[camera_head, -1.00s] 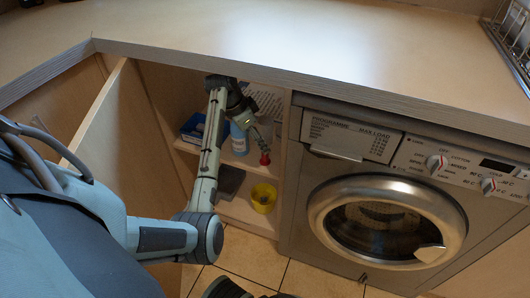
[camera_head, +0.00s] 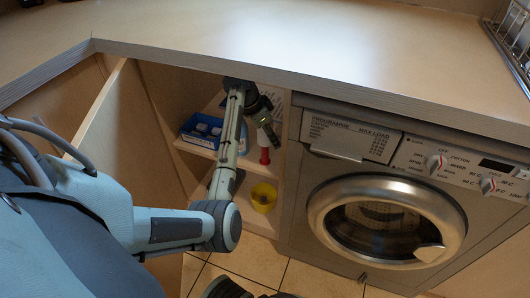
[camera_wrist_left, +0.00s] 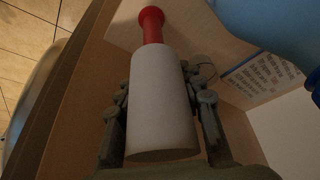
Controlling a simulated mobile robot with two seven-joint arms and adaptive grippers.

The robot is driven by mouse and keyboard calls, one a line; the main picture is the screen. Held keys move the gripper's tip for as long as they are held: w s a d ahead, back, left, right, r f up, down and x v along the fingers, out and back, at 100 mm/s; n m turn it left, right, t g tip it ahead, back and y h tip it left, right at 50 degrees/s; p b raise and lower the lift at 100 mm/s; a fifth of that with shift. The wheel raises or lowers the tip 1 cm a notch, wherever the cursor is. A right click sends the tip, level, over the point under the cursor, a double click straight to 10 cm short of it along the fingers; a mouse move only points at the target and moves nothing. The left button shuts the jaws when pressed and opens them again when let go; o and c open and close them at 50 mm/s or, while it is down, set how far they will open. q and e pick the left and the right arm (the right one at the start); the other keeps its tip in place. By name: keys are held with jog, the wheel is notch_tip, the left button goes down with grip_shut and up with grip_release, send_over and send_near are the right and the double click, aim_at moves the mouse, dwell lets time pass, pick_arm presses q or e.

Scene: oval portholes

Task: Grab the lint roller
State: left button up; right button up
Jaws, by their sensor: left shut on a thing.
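The lint roller has a white cylinder and a red handle. Its white roll (camera_wrist_left: 160,105) fills the middle of the left wrist view, with the red handle pointing away at the top. In the head view only its red handle (camera_head: 265,156) shows clearly, at the upper shelf of the open cabinet. My left gripper (camera_head: 267,130) reaches into the cabinet from above the handle. In the left wrist view its fingers (camera_wrist_left: 160,92) lie on both sides of the white roll and are shut on it. My right gripper is not in view.
A blue box (camera_head: 203,130) sits on the upper shelf, left of my arm. A light blue bottle (camera_wrist_left: 285,25) is close to the roller. A yellow container (camera_head: 263,197) stands on the lower shelf. The washing machine (camera_head: 385,220) borders the cabinet; the worktop (camera_head: 300,50) overhangs it.

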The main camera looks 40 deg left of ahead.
pick_arm(q)
grip_shut()
jog(key=shift+r, duration=0.1)
